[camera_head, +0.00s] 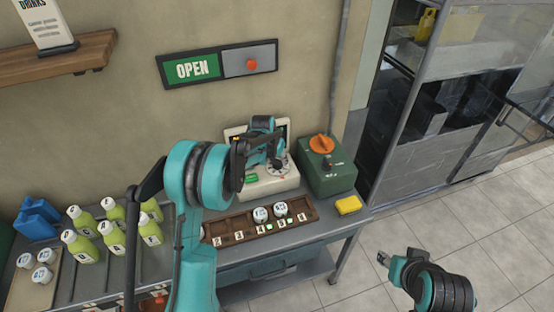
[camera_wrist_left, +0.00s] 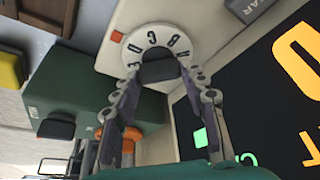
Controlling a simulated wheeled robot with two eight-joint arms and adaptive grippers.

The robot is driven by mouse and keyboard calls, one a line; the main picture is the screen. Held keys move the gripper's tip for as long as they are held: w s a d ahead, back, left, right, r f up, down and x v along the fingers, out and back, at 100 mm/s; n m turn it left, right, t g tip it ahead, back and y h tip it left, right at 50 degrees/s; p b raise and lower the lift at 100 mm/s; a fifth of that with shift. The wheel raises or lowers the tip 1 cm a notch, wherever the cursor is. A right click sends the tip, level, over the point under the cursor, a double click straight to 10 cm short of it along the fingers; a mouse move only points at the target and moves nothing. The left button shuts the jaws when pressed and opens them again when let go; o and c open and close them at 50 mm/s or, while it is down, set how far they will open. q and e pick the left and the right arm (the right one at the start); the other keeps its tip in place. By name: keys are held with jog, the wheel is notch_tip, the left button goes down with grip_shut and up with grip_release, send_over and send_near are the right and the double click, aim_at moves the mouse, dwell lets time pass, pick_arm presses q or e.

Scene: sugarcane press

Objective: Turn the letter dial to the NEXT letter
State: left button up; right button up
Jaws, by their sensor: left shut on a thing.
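The letter dial is a white disc (camera_wrist_left: 153,36) with dark letters around its rim, on the face of a cream machine (camera_head: 268,187) on the bench. In the left wrist view a dark knob (camera_wrist_left: 160,71) stands at its centre. My left gripper (camera_head: 277,160) is at the dial, its two fingers (camera_wrist_left: 160,82) on either side of the knob and shut on it. The arm and fingers hide part of the dial, and I cannot tell which letter is selected. My right gripper (camera_head: 384,258) is over the floor at the lower right, away from the bench; its opening is unclear.
A green box (camera_head: 328,178) with an orange knob (camera_head: 321,144) stands right of the machine, near a yellow sponge (camera_head: 348,205). A wooden tray (camera_head: 240,228) with lettered cups lies in front. Green bottles (camera_head: 80,246) stand left. A dark screen (camera_wrist_left: 246,118) is close to the left fingers.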

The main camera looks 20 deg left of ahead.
pick_arm(q)
jog(key=o, duration=1.2)
jog(key=shift+c, duration=0.2)
jog(key=shift+r, duration=0.1)
jog(key=v, duration=1.1)
jog(key=shift+r, duration=0.4)
jog(key=shift+s+a, duration=0.1)
